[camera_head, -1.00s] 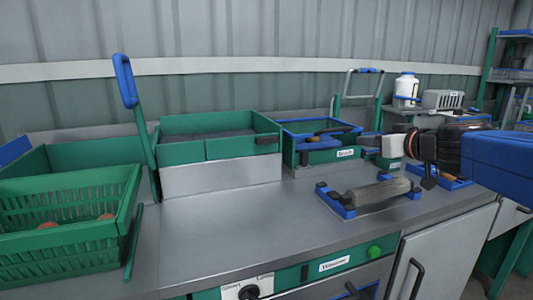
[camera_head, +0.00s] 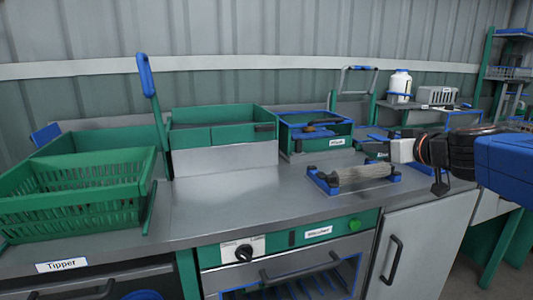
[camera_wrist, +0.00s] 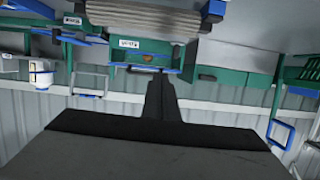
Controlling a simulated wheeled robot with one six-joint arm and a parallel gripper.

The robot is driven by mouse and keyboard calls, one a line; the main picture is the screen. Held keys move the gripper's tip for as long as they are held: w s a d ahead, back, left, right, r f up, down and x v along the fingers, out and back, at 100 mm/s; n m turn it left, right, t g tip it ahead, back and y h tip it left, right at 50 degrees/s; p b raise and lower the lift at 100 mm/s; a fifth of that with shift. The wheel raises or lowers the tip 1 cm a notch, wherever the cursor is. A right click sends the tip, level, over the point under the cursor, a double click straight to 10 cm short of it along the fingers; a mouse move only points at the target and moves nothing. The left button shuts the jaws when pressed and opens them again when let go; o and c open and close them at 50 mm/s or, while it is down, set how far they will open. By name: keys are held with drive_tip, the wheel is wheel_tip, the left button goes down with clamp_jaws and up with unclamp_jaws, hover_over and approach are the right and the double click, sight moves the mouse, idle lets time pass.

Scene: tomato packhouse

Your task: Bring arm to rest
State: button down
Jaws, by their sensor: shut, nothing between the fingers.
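My arm reaches in from the right edge of the head view, with a blue link, a dark joint and a pale wrist part.
The steel counter (camera_head: 235,203) is bare in the middle. A green slatted basket (camera_head: 88,212) stands at left, a green bin (camera_head: 192,139) behind, and a blue-rimmed green box (camera_head: 316,137) by the wall. A white jug (camera_head: 400,84) and a grey crate (camera_head: 438,96) stand at back right.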

drive_tip(key=s+a+f+g, duration=0.3)
drive_tip(key=s+f, duration=0.4)
drive_tip(key=s+a+f+g, duration=0.2)
drive_tip(key=s+a+f, duration=0.1)
drive_tip(key=s+f, duration=0.3)
drive_tip(key=s+d+f+m+g+h, duration=0.2)
drive_tip(key=s+d+f, duration=0.1)
drive_tip(key=s+f, duration=0.3)
drive_tip(key=s+d+f+m+g+h, duration=0.1)
drive_tip(key=s+d+f+g+h, duration=0.1)
drive_tip(key=s+f, duration=0.4)
drive_tip(key=shift+s+d+f+m+h, duration=0.15)
drive_tip(key=shift+s+d+m+h, duration=0.3)
drive_tip(key=shift+s+d, duration=0.65)
drive_tip(key=c, duration=2.4)
unclamp_jaws()
drive_tip(key=shift+s+a, duration=0.1)
drive_tip(key=shift+a, duration=0.05)
drive_tip(key=shift+c, duration=0.2)
